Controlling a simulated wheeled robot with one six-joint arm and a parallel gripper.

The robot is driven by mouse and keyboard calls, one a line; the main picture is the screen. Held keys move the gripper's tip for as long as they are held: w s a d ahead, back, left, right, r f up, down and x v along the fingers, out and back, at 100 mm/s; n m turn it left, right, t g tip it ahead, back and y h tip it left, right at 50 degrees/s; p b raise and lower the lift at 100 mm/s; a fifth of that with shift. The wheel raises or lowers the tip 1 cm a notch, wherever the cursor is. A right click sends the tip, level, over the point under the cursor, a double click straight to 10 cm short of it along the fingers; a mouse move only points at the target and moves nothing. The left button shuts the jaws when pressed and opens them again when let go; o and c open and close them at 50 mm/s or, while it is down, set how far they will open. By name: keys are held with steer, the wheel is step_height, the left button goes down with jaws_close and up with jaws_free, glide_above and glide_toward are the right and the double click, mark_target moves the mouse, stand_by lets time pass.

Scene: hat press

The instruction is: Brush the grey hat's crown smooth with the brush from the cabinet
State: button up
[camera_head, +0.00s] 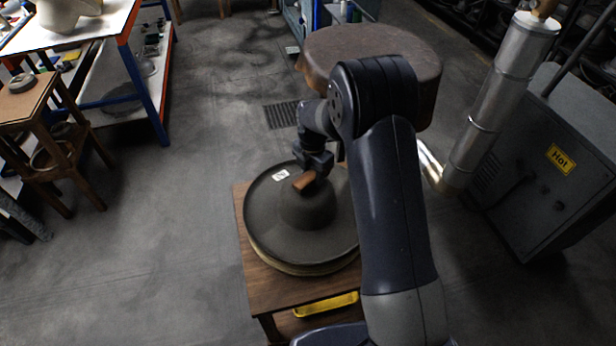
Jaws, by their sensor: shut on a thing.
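The grey hat (268,218) lies crown up on a small wooden table (262,290), with its wide round brim spread out flat. Its rounded crown (310,210) rises in the middle of the brim, and a small white label (280,175) is on the brim's far side. My gripper (308,172) is shut on the brown wooden brush (304,181), at the top far-left side of the crown. I cannot tell whether the brush touches the felt. My arm hides the right part of the brim.
A large round brown block (370,45) stands behind my arm. A grey cabinet with a yellow "Hot" sign (561,158) and a silver pipe (495,100) are at right. A wooden stool (40,120) and a workbench (75,35) are at left. The floor left of the table is clear.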

steer(key=shift+d+f, duration=0.1)
steer(key=shift+d, duration=0.05)
steer(key=shift+s+a, duration=0.7)
steer(key=shift+a, duration=0.15)
steer(key=shift+w+r+p, duration=0.1)
steer(key=shift+r+p, duration=2.25)
steer(key=shift+r, duration=1.75)
